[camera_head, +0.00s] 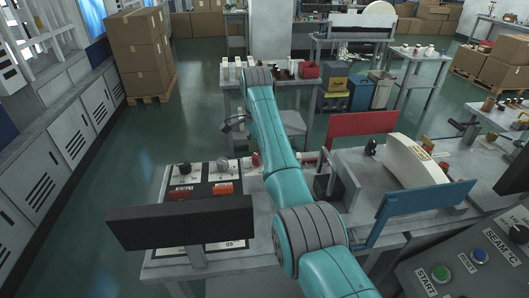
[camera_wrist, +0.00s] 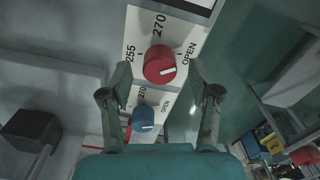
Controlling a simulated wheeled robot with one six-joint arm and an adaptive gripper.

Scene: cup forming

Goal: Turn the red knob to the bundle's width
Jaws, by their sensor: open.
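The red knob (camera_wrist: 160,64) sits on a white dial plate (camera_wrist: 139,44) marked 255, 270 and OPEN in the wrist view. Its white pointer line faces right, roughly toward the OPEN side. My gripper (camera_wrist: 160,72) is open, with one finger on each side of the red knob in the picture. Gaps show between knob and fingers, and I cannot tell how far the fingertips are from the plate. In the head view a red knob (camera_head: 256,160) shows partly behind my arm. I cannot make out the bundle.
A blue knob (camera_wrist: 143,118) on a similar dial sits just below the red one, between the fingers in the picture. A dark block (camera_wrist: 30,137) stands at the left. In the head view, a dark panel (camera_head: 180,222) stands at the bench's front.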

